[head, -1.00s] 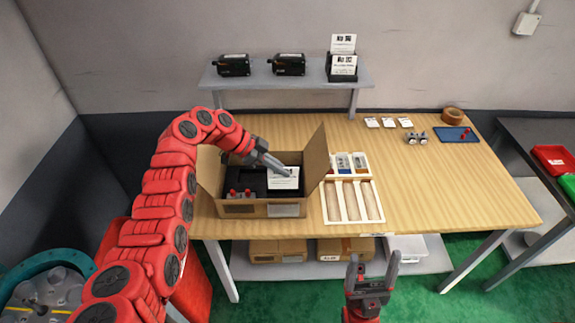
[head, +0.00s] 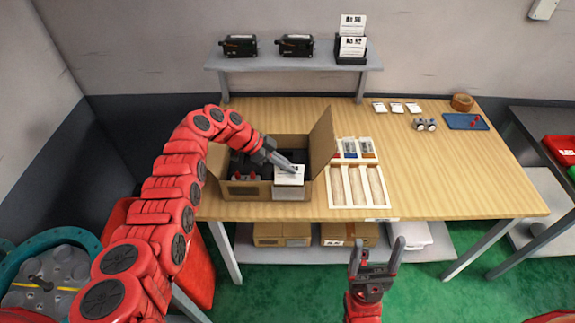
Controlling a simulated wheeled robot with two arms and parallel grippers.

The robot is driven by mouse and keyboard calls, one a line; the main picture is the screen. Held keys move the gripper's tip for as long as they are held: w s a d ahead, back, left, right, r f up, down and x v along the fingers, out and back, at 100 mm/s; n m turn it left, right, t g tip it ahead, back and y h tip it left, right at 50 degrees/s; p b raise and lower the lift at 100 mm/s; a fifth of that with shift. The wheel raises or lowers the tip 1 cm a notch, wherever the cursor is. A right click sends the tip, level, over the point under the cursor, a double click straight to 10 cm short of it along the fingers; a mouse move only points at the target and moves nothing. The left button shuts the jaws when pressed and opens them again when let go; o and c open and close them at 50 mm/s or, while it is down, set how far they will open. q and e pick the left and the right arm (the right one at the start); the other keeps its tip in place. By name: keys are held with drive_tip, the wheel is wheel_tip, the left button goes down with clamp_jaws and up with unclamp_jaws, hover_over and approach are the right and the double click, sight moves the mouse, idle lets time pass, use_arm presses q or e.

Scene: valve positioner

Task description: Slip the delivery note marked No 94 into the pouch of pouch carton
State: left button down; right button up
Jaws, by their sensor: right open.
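The open pouch carton (head: 246,190) stands on the workbench at left centre, its flaps raised. A pale pouch (head: 289,194) is on the right part of its front wall. My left gripper (head: 296,169) is shut on the top edge of a white delivery note (head: 289,177). The note hangs upright at the carton's front rim, just above or partly at the pouch; I cannot tell whether its lower edge is inside. Its number is too small to read. My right gripper (head: 377,245) is open and empty, in front of the bench.
A black holder (head: 350,57) with other notes and two black devices stand on the grey shelf (head: 300,62). A white divided tray (head: 358,186) lies right of the carton. Small cards, a tape roll (head: 461,102) and a blue tray (head: 463,122) lie further right.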

idle(0.3)
use_arm(q)
drive_tip(key=shift+b, duration=0.6)
idle(0.4)
drive_tip(key=shift+a+f+b, duration=0.1)
drive_tip(key=shift+b, duration=0.45)
drive_tip(key=shift+b, duration=0.35)
drive_tip(key=shift+f+b, duration=0.4)
drive_tip(key=shift+b, duration=0.45)
